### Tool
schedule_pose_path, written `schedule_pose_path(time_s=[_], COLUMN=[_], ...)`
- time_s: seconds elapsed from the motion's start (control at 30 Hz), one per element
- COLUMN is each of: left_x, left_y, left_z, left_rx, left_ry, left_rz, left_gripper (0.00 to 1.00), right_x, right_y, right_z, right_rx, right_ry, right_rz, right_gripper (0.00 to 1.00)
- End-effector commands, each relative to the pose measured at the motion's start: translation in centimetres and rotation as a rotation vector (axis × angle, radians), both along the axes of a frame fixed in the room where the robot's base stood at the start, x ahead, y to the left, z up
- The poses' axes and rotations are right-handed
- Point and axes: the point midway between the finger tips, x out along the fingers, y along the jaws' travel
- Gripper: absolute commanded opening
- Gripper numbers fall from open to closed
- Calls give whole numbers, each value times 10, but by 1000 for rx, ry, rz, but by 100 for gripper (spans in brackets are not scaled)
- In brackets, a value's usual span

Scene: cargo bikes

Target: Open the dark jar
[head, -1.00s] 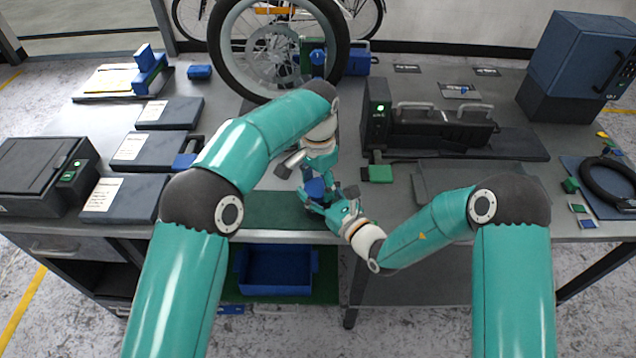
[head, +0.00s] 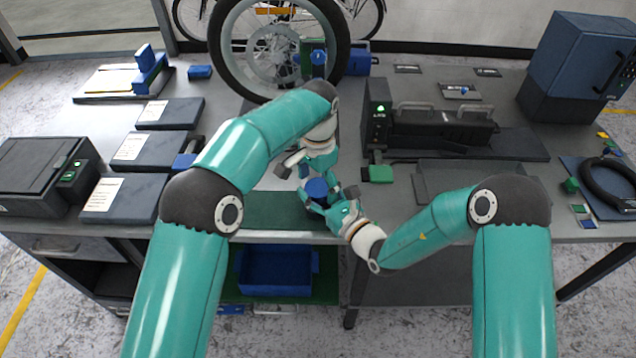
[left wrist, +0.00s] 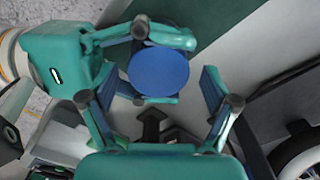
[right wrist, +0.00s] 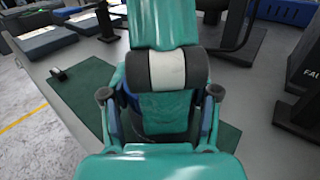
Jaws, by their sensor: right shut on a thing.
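The jar shows mainly as its round blue lid (head: 316,187), above the front edge of the bench. The left wrist view looks onto the flat lid (left wrist: 159,72). My right gripper (head: 327,202) comes in from the right and is shut on the jar; its fingers lie on two sides of it in the left wrist view (left wrist: 150,66). My left gripper (head: 318,172) is open and empty just behind the lid, its fingertips spread wider than the lid (left wrist: 160,85). The jar's body is mostly hidden by the fingers. In the right wrist view, my left arm's parts block the jar.
A green mat (head: 275,212) lies below the grippers, with a blue bin (head: 275,285) on the shelf under it. A black case (head: 440,135) stands behind right, beside a green block (head: 378,173). A wheel (head: 240,50) stands behind. Flat boxes (head: 125,200) lie left.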

Motion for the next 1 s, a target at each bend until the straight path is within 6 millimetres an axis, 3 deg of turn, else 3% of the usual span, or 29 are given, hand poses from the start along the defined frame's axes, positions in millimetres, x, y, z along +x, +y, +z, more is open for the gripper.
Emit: schedule_pose_path(time_s=[0.27, 0.6, 0.87, 0.9, 1.0], left_x=[0, 0, -1, -1, -1], left_y=[-1, -1, -1, -1, -1], left_z=[4, 42, 45, 45, 45], left_rx=[-1, -1, -1, -1, -1], left_ry=[1, 0, 2, 2, 2], left_rz=[0, -1, -1, -1, -1], left_gripper=[88, 88, 88, 88, 88], right_x=[0, 0, 0, 0, 0], right_y=[0, 0, 0, 0, 0], right_z=[-1, -1, -1, -1, -1], right_rx=[0, 0, 0, 0, 0], right_ry=[2, 2, 2, 2, 2], right_rz=[0, 0, 0, 0, 0], right_gripper=[0, 0, 0, 64, 80])
